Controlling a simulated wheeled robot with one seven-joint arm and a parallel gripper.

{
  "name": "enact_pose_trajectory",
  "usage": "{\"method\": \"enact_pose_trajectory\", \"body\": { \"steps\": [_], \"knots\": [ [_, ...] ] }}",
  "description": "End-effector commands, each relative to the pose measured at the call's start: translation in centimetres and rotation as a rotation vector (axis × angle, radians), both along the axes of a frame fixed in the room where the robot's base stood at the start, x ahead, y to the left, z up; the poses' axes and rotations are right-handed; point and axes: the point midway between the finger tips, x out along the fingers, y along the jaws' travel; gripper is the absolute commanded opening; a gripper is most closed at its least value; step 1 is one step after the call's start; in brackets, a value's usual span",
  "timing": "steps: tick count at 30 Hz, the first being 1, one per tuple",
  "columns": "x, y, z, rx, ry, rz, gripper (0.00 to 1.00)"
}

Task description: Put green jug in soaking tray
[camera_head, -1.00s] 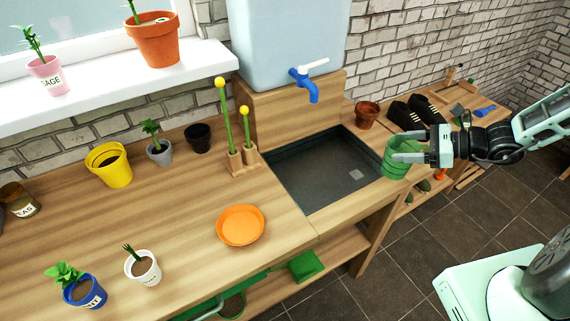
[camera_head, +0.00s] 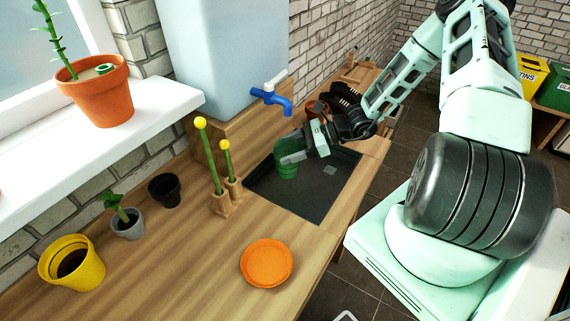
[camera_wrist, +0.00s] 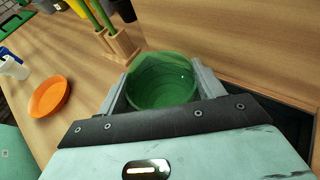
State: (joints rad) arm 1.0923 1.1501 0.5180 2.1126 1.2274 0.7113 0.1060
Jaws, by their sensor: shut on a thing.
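The green jug (camera_head: 286,170) is in my gripper (camera_head: 293,157), over the left back part of the dark soaking tray (camera_head: 313,204). The tray is sunk in the wooden bench below the blue tap. In the wrist view the green jug (camera_wrist: 162,82) shows its open, empty-looking mouth between the two grey fingers of my gripper (camera_wrist: 160,85), which are shut on its sides. The jug looks upright. I cannot tell whether its base touches the tray floor. A corner of the dark tray (camera_wrist: 292,122) shows at the right of the wrist view.
A blue tap (camera_head: 272,98) hangs from the water tank (camera_head: 220,50) just above and behind the jug. A wooden holder (camera_head: 227,198) with yellow-tipped sticks stands at the tray's left. An orange saucer (camera_head: 266,262) lies on the bench. A terracotta pot (camera_head: 316,108) stands behind my gripper.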

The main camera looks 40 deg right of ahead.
Motion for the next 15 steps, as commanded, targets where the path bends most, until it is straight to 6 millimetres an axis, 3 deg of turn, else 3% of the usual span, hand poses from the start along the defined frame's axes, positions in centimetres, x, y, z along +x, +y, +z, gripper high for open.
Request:
{"method": "enact_pose_trajectory", "body": {
  "steps": [15],
  "knots": [
    [0.0, 0.1, -5.1, 0.002, -0.001, 0.0, 0.39]
  ]
}}
